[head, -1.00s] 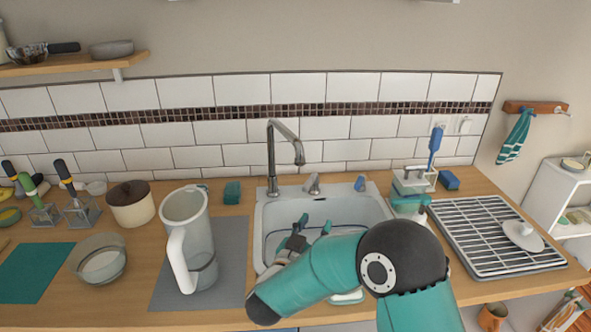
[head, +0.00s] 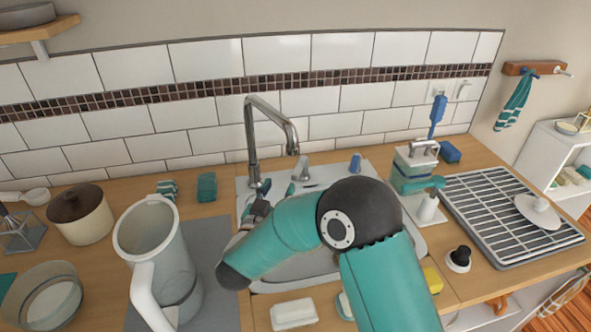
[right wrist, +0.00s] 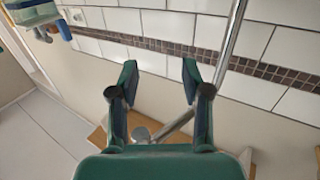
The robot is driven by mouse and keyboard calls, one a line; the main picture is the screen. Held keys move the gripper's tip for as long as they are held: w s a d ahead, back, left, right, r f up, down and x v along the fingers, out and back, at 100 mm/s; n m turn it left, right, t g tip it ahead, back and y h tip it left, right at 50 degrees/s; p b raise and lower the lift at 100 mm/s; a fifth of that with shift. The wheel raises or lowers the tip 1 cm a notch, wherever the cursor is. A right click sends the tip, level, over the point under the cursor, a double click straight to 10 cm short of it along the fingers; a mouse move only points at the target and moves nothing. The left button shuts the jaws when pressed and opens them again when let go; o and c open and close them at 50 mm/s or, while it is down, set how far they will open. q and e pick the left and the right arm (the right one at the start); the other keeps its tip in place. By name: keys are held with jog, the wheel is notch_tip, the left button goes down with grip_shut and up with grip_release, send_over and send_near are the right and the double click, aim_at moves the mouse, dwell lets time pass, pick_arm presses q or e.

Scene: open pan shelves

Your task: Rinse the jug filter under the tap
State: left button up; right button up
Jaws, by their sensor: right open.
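The chrome tap (head: 251,140) rises at the back of the sink (head: 300,268), its spout bent right and down. Its pipe also slants past my gripper in the right wrist view (right wrist: 232,45). My right gripper (head: 277,189) is low beside the tap's base at the back left of the sink, partly hidden by its own arm. In the right wrist view, its two fingers (right wrist: 158,76) are apart with nothing between them. A clear jug (head: 158,250) with a white handle stands left of the sink. I cannot make out the jug filter for certain. My left gripper is not in view.
A grey mat (head: 215,300) lies under the jug. A white dish (head: 293,314) is at the front. The tiled wall is close behind.

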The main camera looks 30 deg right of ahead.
notch_tip(320, 180, down, 5)
jog(key=b, duration=0.4)
pick_arm(q)
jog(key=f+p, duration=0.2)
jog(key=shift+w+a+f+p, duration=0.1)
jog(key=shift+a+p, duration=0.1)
jog(key=shift+p, duration=0.15)
pick_arm(e)
send_near(302, 158)
jog(key=x, duration=0.5)
jog(key=shift+w+d+f, duration=0.2)
jog(key=shift+w+d, duration=0.05)
jog(key=shift+d, duration=0.1)
jog(key=shift+c, duration=0.3)
grip_shut()
